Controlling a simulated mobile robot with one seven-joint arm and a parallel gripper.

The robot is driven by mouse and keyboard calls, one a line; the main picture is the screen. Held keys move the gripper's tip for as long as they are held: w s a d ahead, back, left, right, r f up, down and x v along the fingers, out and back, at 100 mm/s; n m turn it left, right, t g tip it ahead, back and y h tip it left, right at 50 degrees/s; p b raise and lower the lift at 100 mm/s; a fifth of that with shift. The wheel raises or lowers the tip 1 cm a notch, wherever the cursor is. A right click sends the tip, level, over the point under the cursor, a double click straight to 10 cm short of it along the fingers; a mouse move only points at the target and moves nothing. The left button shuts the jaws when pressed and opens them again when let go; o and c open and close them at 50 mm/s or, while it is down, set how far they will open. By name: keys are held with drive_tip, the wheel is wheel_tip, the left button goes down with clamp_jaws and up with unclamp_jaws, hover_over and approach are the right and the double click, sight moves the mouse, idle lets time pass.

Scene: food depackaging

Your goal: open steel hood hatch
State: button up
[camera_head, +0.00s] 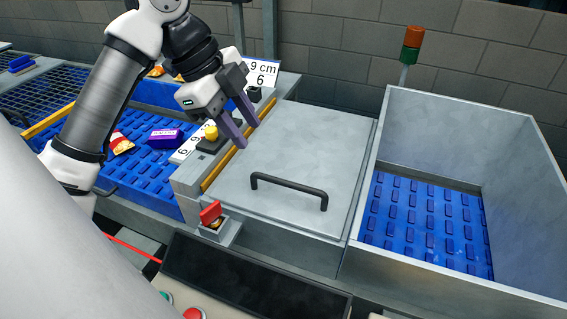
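The steel hood hatch (310,150) is a flat grey metal lid, lying closed between the two blue conveyors. A black bar handle (289,188) stands on its front part. My gripper (243,134) hangs above the hatch's left edge, near a yellow strip. Its two purple fingers are spread apart with nothing between them. The gripper is up and to the left of the handle, apart from it. Whether the fingertips touch anything beneath them cannot be told.
Left is a blue conveyor (139,170) with a purple box (164,136) and a red-yellow packet (121,143). Right is a steel-walled bin (520,190) with a blue floor. A red-flapped switch (210,212) sits at the hatch's front left corner. A signal light (412,45) stands behind.

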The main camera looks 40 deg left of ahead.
sight(282, 181)
drive_tip(key=p+x, duration=0.2)
drive_tip(key=x, duration=1)
drive_tip(key=shift+w+d+f, duration=0.1)
drive_tip(key=shift+d+f, duration=0.1)
drive_tip(key=shift+f, duration=0.15)
clamp_jaws()
